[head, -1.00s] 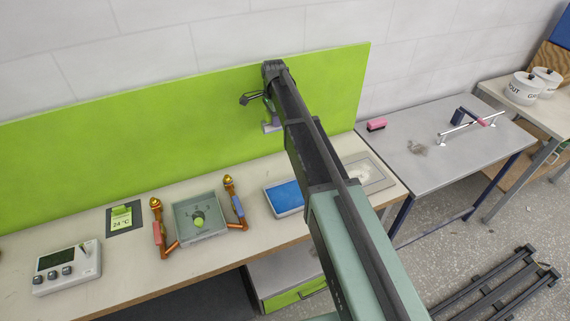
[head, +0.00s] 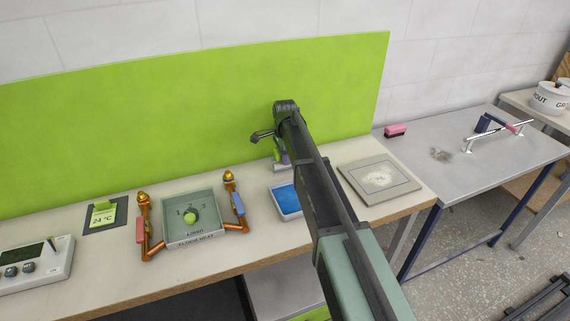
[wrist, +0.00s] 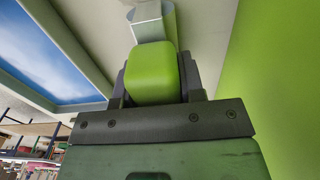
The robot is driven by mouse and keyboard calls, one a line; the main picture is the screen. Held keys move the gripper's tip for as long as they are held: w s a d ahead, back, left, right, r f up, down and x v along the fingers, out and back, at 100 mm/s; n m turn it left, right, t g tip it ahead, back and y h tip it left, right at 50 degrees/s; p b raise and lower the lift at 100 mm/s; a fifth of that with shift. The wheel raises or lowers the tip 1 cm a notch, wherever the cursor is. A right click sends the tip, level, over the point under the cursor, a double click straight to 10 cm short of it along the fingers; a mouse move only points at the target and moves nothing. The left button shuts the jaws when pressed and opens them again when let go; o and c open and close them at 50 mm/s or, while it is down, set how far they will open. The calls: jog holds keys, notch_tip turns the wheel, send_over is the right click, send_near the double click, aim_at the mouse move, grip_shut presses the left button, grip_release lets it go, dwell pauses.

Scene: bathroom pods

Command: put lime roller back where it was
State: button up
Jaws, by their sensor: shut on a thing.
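The lime roller (head: 277,157) has a lime grip and a grey end pointing down. In the wrist view its lime block (wrist: 152,78) sits between my dark jaws, with the grey end (wrist: 149,22) beyond. My gripper (head: 279,151) is shut on it, partly hidden by my arm in the head view. It is low in front of the lime board (head: 200,95), close to the back of the blue tray (head: 286,202). The blue tray (wrist: 52,55) also shows at upper left in the wrist view. I cannot tell whether the roller touches the bench.
The bench (head: 120,266) holds a grey box with a lime knob (head: 190,218) between copper pipes, and a grey framed plate (head: 379,180) to the right. A pink-topped block (head: 395,130) lies on the grey side table (head: 470,160).

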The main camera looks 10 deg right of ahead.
jog(key=shift+f, duration=0.1)
jog(key=o, duration=0.8)
jog(key=shift+o, duration=0.2)
notch_tip(320, 180, up, 13)
jog(key=p, duration=1.2)
jog(key=shift+f, duration=0.1)
jog(key=s+n, duration=1.6)
jog(key=s, duration=1.7)
jog(key=shift+s+f, duration=0.2)
jog(key=shift+s, duration=0.05)
